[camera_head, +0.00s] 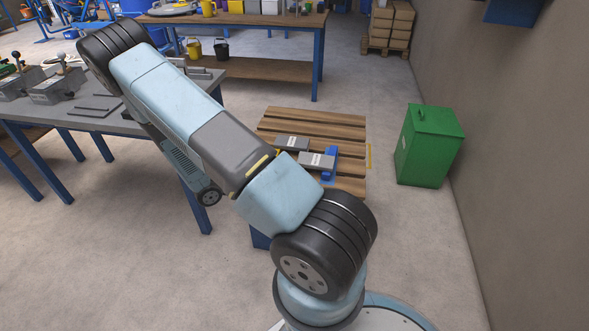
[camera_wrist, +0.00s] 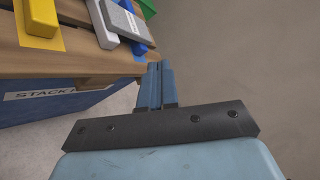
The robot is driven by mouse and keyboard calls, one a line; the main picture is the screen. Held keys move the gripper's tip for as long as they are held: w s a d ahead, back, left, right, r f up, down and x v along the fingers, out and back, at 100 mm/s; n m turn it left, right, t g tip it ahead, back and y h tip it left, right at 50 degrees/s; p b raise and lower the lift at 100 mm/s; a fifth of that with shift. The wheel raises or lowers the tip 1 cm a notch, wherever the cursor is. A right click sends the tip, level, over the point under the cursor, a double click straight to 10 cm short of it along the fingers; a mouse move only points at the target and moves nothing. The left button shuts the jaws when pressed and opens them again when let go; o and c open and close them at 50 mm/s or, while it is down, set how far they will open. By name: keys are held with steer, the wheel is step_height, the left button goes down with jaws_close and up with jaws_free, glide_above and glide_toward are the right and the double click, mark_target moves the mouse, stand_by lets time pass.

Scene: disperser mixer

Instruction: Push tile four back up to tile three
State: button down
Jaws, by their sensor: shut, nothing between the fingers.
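Two grey tiles with white labels lie on the wooden slatted top in the head view, one farther back (camera_head: 292,142) and one nearer (camera_head: 317,160), close together. Their label text is too small to read, so I cannot tell which is tile three or four. A blue piece (camera_head: 330,153) shows beside the nearer tile. In the wrist view, a grey labelled tile (camera_wrist: 124,18) lies by a white bar (camera_wrist: 97,22) and blue pieces (camera_wrist: 139,48). My gripper (camera_wrist: 160,66) is shut and empty, its tips beside the wooden edge, apart from the tile. The head view does not clearly show it.
The slatted top (camera_head: 345,125) stands on a blue base with a partly readable label (camera_wrist: 48,96). A yellow block (camera_wrist: 40,17) lies near its edge. A green bin (camera_head: 429,145) stands to the right. A grey workbench (camera_head: 130,126) stands left. Floor between top and bin is clear.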

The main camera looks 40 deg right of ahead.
step_height(320, 180, down, 9)
steer(key=d+n+t+h, duration=0.15)
steer(key=n+t, duration=0.25)
steer(key=n, duration=0.4)
glide_toward(299, 164)
steer(key=s+d, duration=0.2)
steer(key=d, duration=0.1)
steer(key=shift+s+d+f, duration=0.15)
steer(key=shift+s+d, duration=0.15)
steer(key=w+d, duration=0.2)
steer(key=shift+w, duration=0.25)
steer(key=shift+w+d, duration=0.25)
steer(key=shift+w, duration=0.15)
steer(key=shift+w+d, duration=0.6)
steer(key=shift+w, duration=0.2)
